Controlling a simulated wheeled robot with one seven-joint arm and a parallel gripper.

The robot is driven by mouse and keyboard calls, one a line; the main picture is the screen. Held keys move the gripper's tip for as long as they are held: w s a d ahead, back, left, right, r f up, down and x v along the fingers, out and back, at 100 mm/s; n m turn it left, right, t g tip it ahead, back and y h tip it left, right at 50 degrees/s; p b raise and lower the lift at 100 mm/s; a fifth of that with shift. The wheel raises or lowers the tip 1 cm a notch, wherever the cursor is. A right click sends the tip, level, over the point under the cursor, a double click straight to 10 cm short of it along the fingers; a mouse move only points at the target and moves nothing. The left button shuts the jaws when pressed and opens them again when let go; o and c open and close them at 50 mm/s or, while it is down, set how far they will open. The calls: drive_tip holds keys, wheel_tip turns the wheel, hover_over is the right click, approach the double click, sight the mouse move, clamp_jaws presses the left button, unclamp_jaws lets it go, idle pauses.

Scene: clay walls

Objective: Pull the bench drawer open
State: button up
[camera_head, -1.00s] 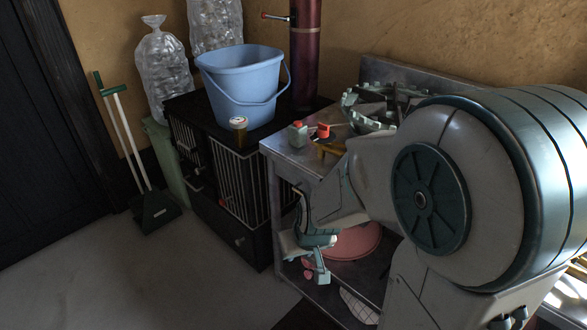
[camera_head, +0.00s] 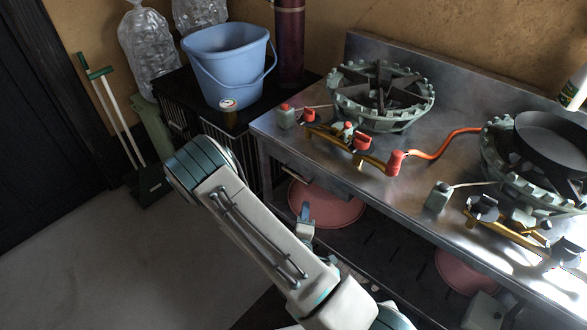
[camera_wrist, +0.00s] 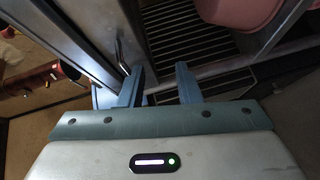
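The steel bench (camera_head: 400,158) fills the right of the head view. Its drawer sits under the top near the left end; my arm hides part of that area. In the wrist view the drawer front (camera_wrist: 92,22) runs along the upper left, with a short metal bar handle (camera_wrist: 122,48) on it. The drawer looks shut. My gripper (camera_wrist: 158,76) is open and empty, its two blue fingers apart. The left fingertip is close to the handle's near end; I cannot tell whether they touch. The handle does not lie between the fingers. In the head view the gripper shows small (camera_head: 304,220).
Gas burners (camera_head: 380,92) and a dark pan (camera_head: 550,138) stand on the bench. Pink basins (camera_head: 325,207) sit on its slatted lower shelf. A blue bucket (camera_head: 225,65) stands on a black cabinet to the left. The floor (camera_head: 110,260) at lower left is clear.

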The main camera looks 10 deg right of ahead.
wheel_tip(320, 180, up, 3)
drive_tip(key=s+a+n+t+y+p, duration=0.1)
drive_tip(key=s+a+n+t+y, duration=0.15)
drive_tip(key=n, duration=0.25)
drive_tip(key=t+b, duration=0.1)
drive_tip(key=b, duration=0.4)
approach(294, 175)
drive_tip(key=x, duration=0.2)
drive_tip(key=w+b, duration=0.1)
drive_tip(key=b, duration=0.2)
drive_tip(key=w+b, duration=0.1)
drive_tip(key=b, duration=0.1)
drive_tip(key=shift+w+d+f+n, duration=0.25)
drive_tip(key=shift+w+d+n, duration=0.1)
drive_tip(key=shift+n, duration=0.05)
drive_tip(key=shift+r+b+x, duration=0.2)
drive_tip(key=shift+b+x, duration=0.5)
drive_tip(key=shift+x, duration=2.05)
drive_tip(key=shift+a+y, duration=0.1)
drive_tip(key=shift+y, duration=0.25)
clamp_jaws()
